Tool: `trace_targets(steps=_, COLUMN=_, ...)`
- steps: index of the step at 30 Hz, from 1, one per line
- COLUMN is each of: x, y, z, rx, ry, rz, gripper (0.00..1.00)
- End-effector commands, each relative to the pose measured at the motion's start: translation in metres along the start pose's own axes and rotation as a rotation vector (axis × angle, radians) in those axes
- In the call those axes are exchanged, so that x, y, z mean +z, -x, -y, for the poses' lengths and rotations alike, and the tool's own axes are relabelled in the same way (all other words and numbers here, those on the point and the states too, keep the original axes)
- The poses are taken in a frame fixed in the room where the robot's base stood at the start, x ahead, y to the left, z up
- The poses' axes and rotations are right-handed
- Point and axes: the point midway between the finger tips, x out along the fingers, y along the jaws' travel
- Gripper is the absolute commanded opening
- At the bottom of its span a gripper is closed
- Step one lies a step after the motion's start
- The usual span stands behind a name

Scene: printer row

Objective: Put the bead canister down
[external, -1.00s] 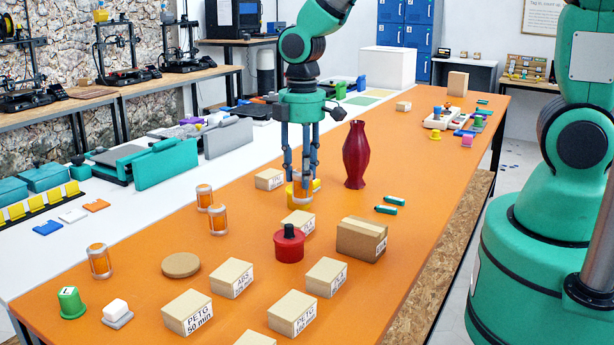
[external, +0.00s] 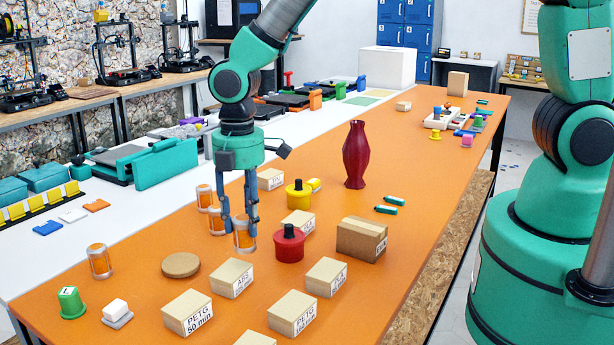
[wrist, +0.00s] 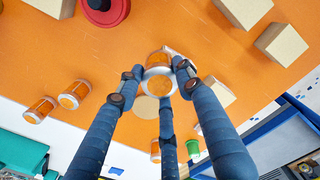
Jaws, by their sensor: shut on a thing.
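My gripper (external: 241,222) is shut on a bead canister (external: 244,241), a clear jar with orange contents and a pale lid. It is upright in the external view, left of the red spool-like pot; I cannot tell whether its base touches the table. In the wrist view the three fingers of my gripper (wrist: 158,78) close around the canister (wrist: 159,87). Two similar canisters (external: 204,196) (external: 215,221) stand just left of the gripper, and another canister (external: 99,261) stands farther left.
The orange table (external: 140,295) holds a cork disc (external: 181,265), a red pot (external: 289,244), a yellow pot (external: 298,195), a red vase (external: 356,156) and several labelled boxes (external: 231,278). Bare table lies between the disc and the left canister.

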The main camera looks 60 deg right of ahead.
Motion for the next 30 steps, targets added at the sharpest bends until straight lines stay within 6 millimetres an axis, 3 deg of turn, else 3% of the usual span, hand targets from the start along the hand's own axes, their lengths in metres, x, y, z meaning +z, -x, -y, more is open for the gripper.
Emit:
trace_targets(steps=17, x=-0.003, y=-0.005, z=-0.005, rx=0.001, ry=-0.001, rz=0.0, gripper=0.08)
trace_targets(steps=30, x=-0.039, y=-0.012, z=-0.056, rx=0.001, ry=-0.001, rz=-0.001, gripper=0.08)
